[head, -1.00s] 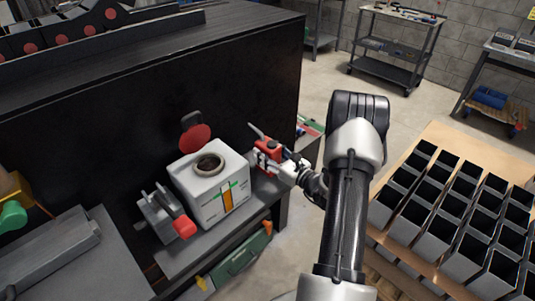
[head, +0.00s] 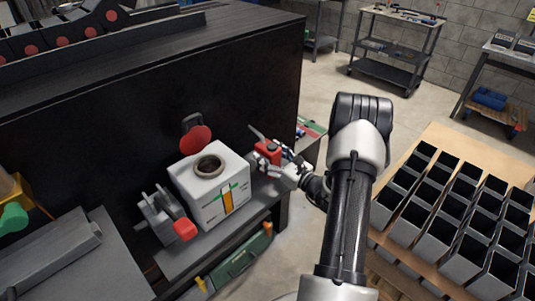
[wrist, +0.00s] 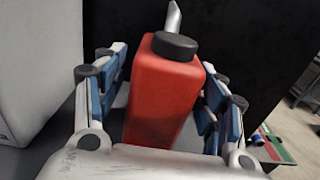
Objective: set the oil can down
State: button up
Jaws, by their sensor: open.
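The red oil can (head: 268,150) with a dark cap and a grey spout stands upright on the grey shelf (head: 225,235), to the right of the white tank. In the wrist view the oil can (wrist: 162,97) is between the two blue-padded fingers. My gripper (head: 272,162) is open around the can. In the wrist view my gripper (wrist: 165,100) shows a gap between the fingers and the can on both sides. The can's base is hidden behind the gripper's palm.
The white tank (head: 212,185) with an open round neck and a level gauge stands left of the can. A grey device with a red knob (head: 185,230) is further left. A dark wall (head: 120,110) rises behind. A table of grey bins (head: 440,240) stands at right.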

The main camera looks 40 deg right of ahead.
jog(key=s+p, duration=0.2)
jog(key=s, duration=0.9)
jog(key=shift+s+d, duration=0.15)
jog(key=shift+d, duration=0.3)
